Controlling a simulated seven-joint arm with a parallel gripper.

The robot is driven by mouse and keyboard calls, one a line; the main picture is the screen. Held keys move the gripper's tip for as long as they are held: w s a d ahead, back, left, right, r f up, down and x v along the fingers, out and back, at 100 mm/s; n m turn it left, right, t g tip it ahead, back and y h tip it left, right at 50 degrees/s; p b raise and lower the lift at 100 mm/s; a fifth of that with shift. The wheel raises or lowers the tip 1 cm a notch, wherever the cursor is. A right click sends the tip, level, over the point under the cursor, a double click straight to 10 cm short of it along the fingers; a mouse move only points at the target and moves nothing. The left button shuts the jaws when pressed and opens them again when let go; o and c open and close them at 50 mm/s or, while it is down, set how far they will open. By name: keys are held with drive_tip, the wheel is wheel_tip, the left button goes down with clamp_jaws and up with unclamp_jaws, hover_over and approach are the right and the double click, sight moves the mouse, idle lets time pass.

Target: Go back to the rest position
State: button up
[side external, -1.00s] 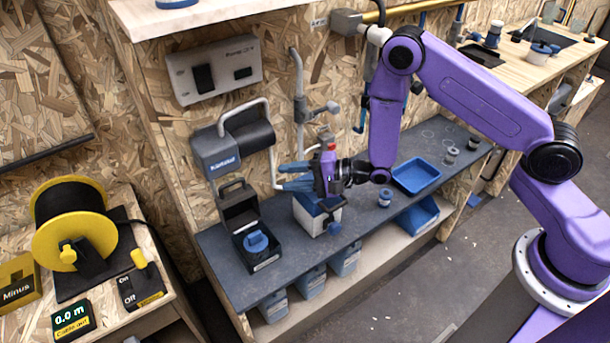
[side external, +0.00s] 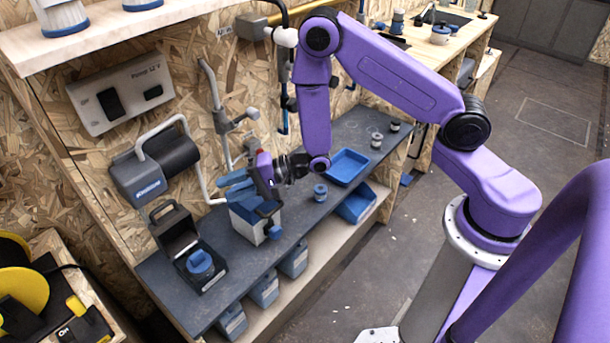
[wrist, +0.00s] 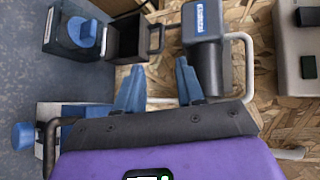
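My gripper (side external: 235,184) is above the grey bench shelf, over or just beside a white box with blue parts (side external: 247,223). Its two blue fingers point left toward the wall. In the wrist view my gripper (wrist: 158,84) has its fingers clearly apart with nothing held between them. The white box shows partly at the left of the wrist view (wrist: 68,112), half hidden by the gripper body. The side view does not show clearly whether the gripper touches the box.
A black case with a blue knob (side external: 200,263) stands left on the grey shelf (side external: 170,290). A grey wall unit with a pipe loop (side external: 140,178) is close to the fingertips.

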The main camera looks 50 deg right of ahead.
drive_tip(key=s+d+r+n+g+h, duration=0.1)
drive_tip(key=s+r+n+g+h, duration=0.6)
drive_tip(key=s+n, duration=0.5)
drive_tip(key=s+d+r+n+h, duration=0.1)
drive_tip(key=s+d+r+n, duration=0.1)
drive_tip(key=s, duration=0.4)
drive_tip(key=s+d+r+n+g+h, duration=0.1)
drive_tip(key=s+d+r+n, duration=0.2)
drive_tip(key=s+d+n, duration=0.2)
drive_tip(key=s+d+r+n+g+h, duration=0.1)
drive_tip(key=s+d+r+n, duration=0.2)
drive_tip(key=s+d, duration=0.3)
drive_tip(key=shift+s+d+r, duration=0.15)
drive_tip(key=shift+s+d, duration=0.05)
drive_tip(key=shift+s, duration=1.05)
